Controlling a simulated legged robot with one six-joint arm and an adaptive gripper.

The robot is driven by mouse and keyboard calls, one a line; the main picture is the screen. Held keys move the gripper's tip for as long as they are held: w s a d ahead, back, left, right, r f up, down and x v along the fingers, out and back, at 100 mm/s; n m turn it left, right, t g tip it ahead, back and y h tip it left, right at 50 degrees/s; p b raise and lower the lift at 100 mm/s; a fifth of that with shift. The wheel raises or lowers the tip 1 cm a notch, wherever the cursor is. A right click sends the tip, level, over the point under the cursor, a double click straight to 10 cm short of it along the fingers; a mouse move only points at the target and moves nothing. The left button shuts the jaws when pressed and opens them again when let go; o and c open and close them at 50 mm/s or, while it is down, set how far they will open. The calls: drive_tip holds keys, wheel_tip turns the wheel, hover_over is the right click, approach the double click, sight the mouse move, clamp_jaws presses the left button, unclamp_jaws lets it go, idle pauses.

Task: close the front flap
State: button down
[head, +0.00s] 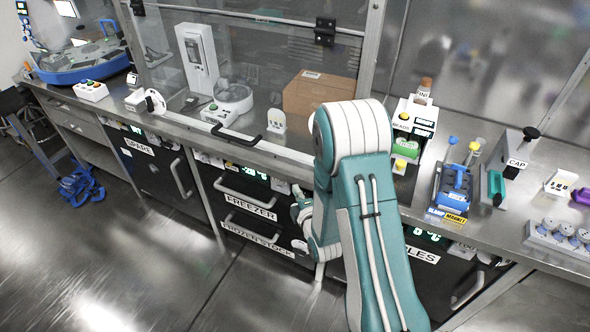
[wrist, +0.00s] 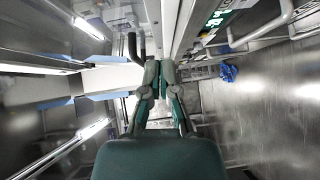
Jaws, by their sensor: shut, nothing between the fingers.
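The front flap (head: 265,75) is a clear panel with black hinges at its top and a black bar handle (head: 237,133) low on its front. It hangs over the bench front; I cannot tell whether it is fully shut. My gripper (head: 298,200) is low in front of the bench, right of the handle, partly hidden by my arm. In the wrist view my gripper (wrist: 159,68) has its fingers together with nothing between them. A dark bar, likely the handle (wrist: 133,46), shows just left of the fingertips; contact is unclear.
Behind the panel stand a cardboard box (head: 318,95), a white instrument (head: 197,58) and a round device (head: 232,98). Below the bench are freezer drawers (head: 245,205) with protruding handles. Racks and a blue holder (head: 455,180) crowd the bench at right. The floor (head: 110,260) in front is largely clear.

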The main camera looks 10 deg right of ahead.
sight(300, 166)
drive_tip(key=shift+w+d+f, duration=0.15)
drive_tip(key=shift+w+d, duration=0.15)
drive_tip(key=shift+w, duration=1.2)
drive_tip(key=shift+w+d+f, duration=0.15)
drive_tip(key=shift+w+d, duration=0.1)
drive_tip(key=shift+w, duration=1.25)
drive_tip(key=shift+w+d+f, duration=0.15)
drive_tip(key=shift+w+d, duration=0.15)
drive_tip(key=shift+w, duration=1.2)
drive_tip(key=shift+w+d+f+t, duration=0.15)
drive_tip(key=shift+w+d, duration=0.3)
drive_tip(key=shift+w, duration=0.1)
drive_tip(key=shift+w+d+f+t, duration=0.1)
drive_tip(key=shift+w+d+t, duration=0.05)
drive_tip(key=shift+w+d, duration=0.35)
drive_tip(key=shift+a, duration=0.1)
